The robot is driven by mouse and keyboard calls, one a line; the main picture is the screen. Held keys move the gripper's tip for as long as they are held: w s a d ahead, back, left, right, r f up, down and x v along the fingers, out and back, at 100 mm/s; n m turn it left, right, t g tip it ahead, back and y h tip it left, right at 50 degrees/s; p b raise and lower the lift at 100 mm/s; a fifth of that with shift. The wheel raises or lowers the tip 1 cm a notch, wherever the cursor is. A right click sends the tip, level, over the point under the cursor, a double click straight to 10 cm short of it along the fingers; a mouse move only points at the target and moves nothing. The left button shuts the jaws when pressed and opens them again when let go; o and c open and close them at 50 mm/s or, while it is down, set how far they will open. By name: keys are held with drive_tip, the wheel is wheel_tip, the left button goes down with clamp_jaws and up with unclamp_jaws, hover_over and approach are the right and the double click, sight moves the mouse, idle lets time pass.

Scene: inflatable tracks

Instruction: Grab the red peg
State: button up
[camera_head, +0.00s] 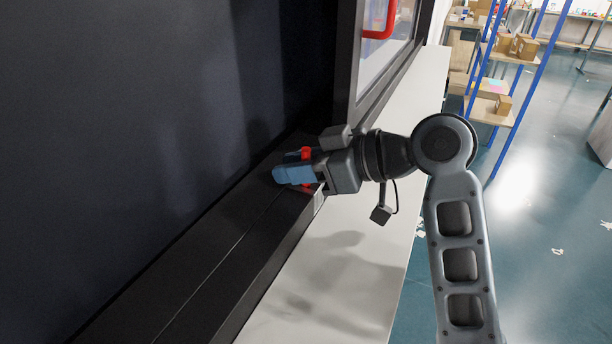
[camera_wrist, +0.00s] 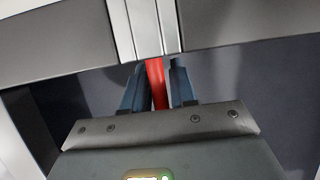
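The red peg (camera_wrist: 156,85) stands between the two blue fingers of my gripper (camera_wrist: 158,75) in the wrist view. Narrow gaps show between the peg and the fingers, so my gripper looks open around it. In the head view my gripper (camera_head: 289,175) is at the dark ledge beside the white strip. Red parts of the peg (camera_head: 306,153) show above and below the blue finger, which hides its middle.
A dark panel (camera_head: 150,110) rises to the left of the black ledge (camera_head: 215,255). A white surface (camera_head: 335,285) runs along its right. A framed window with a red handle (camera_head: 380,22) is behind. Shelves with boxes (camera_head: 515,45) stand far right.

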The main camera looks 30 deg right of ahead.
clamp_jaws()
drive_tip(key=shift+r, duration=0.1)
